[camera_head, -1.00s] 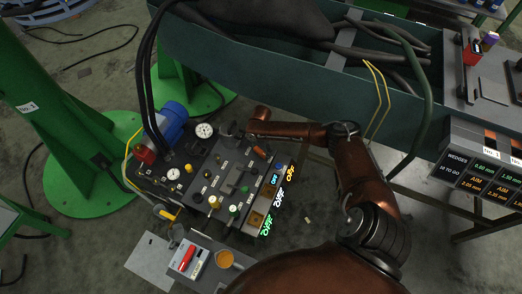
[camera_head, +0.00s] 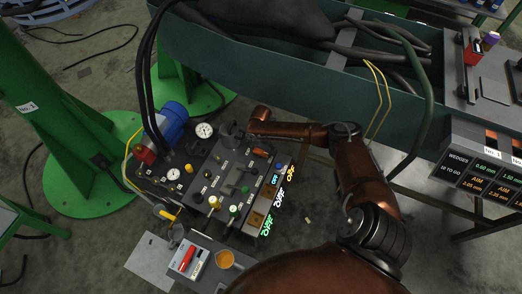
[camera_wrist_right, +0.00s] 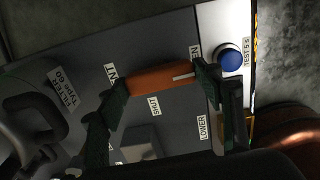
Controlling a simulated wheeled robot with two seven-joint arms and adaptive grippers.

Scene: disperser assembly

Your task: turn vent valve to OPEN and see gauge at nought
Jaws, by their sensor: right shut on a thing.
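The vent valve's orange handle (camera_wrist_right: 160,77) lies between the two dark fingers of my right gripper (camera_wrist_right: 162,95) in the right wrist view. The gripper is shut on it, one finger at each end. A white line on the handle points right, towards a partly covered label ending in "EN". A "SHUT" label sits below it. My left gripper is out of view.
A blue "TEST 5 s" button (camera_wrist_right: 230,59) is close to the right finger. A filter with a black handle (camera_wrist_right: 35,118) stands at left. Lit ON/OFF-style signs (camera_head: 279,198) line the panel's right edge.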

